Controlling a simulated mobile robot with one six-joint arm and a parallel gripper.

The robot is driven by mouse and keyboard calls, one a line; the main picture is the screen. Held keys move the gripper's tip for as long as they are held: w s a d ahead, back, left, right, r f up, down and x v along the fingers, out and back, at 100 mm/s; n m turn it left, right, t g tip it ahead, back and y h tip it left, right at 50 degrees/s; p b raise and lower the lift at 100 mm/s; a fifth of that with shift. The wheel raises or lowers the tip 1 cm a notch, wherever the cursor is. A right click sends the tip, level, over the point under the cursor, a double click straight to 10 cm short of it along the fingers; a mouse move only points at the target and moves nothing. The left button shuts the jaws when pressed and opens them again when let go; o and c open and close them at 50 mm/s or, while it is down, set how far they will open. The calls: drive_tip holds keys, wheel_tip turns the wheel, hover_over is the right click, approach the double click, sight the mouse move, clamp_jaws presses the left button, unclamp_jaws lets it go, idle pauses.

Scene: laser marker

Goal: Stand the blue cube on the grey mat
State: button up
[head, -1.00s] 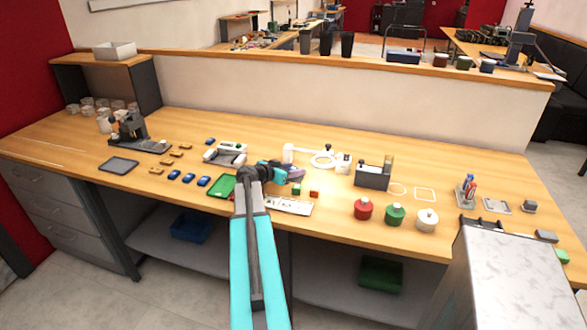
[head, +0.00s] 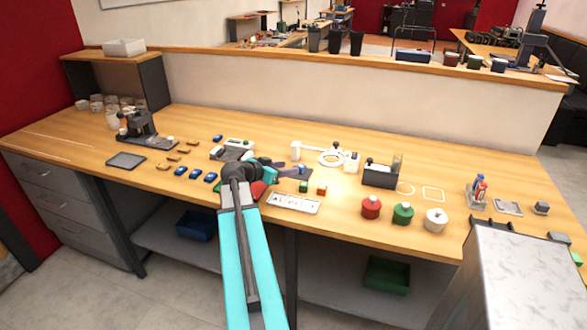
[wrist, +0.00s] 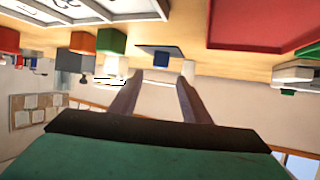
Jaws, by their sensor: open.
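The blue cube (wrist: 161,60) stands on the small grey mat (wrist: 145,48) in the wrist view, where the table appears at the top. The cube shows beyond and between my fingertips, apart from them. In the head view the blue cube (head: 303,170) is small, on the mat (head: 289,173) just right of my gripper (head: 277,173). My gripper also shows in the wrist view (wrist: 158,78), with its two fingers apart and nothing between them.
A green cube (head: 303,187) and an orange cube (head: 322,189) stand in front of the mat. A white lettered plate (head: 293,204) lies near the front edge. A white ring-lamp stand (head: 330,158) is behind, and a dark box (head: 380,174) stands to the right.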

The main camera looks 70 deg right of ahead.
drive_tip(key=shift+v, duration=1.6)
